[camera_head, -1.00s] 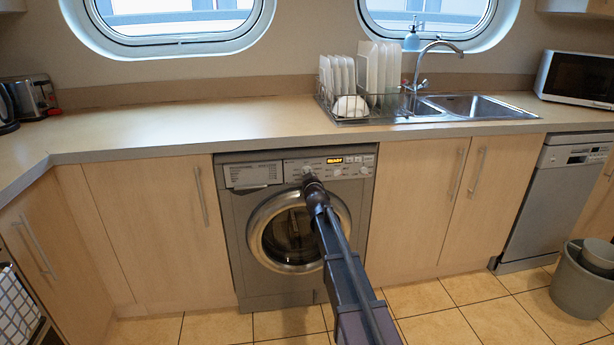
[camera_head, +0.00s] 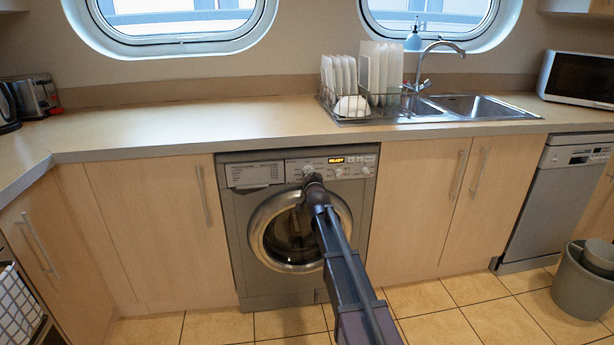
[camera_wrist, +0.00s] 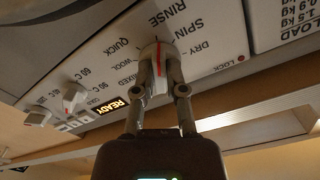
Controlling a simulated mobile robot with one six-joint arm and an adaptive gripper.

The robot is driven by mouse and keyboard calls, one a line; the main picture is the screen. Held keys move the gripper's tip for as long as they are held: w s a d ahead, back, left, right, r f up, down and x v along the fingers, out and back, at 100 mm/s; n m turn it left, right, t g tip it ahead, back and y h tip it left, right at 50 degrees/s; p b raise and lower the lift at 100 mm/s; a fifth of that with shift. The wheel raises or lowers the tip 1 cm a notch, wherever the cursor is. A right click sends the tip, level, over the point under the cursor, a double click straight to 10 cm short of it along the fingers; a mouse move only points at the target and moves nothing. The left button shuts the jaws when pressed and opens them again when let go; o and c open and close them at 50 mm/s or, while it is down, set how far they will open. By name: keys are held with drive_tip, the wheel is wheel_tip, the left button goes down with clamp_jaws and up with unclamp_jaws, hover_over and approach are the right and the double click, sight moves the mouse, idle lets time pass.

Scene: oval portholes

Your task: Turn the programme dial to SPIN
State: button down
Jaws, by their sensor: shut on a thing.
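The washing machine (camera_head: 232,210) stands under the counter with its round door shut. Its programme dial (camera_wrist: 158,50) is a pale knob with a red line, seen close up in the wrist view. The labels RINSE, SPIN, DRY, QUICK, WOOL and MIXED surround it. The red line runs nearly vertically in that view; I cannot tell for sure which label it marks. My gripper (camera_wrist: 160,68) is shut on the dial, one finger on each side. In the head view my gripper (camera_head: 312,182) reaches the panel and hides part of the dial.
The lit display (camera_head: 336,160) reads READY. Smaller knobs (camera_wrist: 74,98) sit beside the dial on the panel. The counter edge (camera_head: 150,150) overhangs above. Cupboard doors (camera_head: 415,205) flank the machine, and the tiled floor in front is clear. A bin (camera_head: 580,290) stands at the right.

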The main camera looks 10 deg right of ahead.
drive_tip(key=m, duration=0.2)
drive_tip(key=w+m, duration=0.1)
drive_tip(key=m, duration=0.3)
drive_tip(key=shift+w+r, duration=0.25)
drive_tip(key=shift+r, duration=0.1)
drive_tip(key=c, duration=0.5)
unclamp_jaws()
drive_tip(key=o, duration=0.4)
drive_tip(key=shift+f, duration=0.2)
drive_tip(key=shift+s+f, duration=0.1)
drive_tip(key=shift+s, duration=0.2)
drive_tip(key=shift+s, duration=0.1)
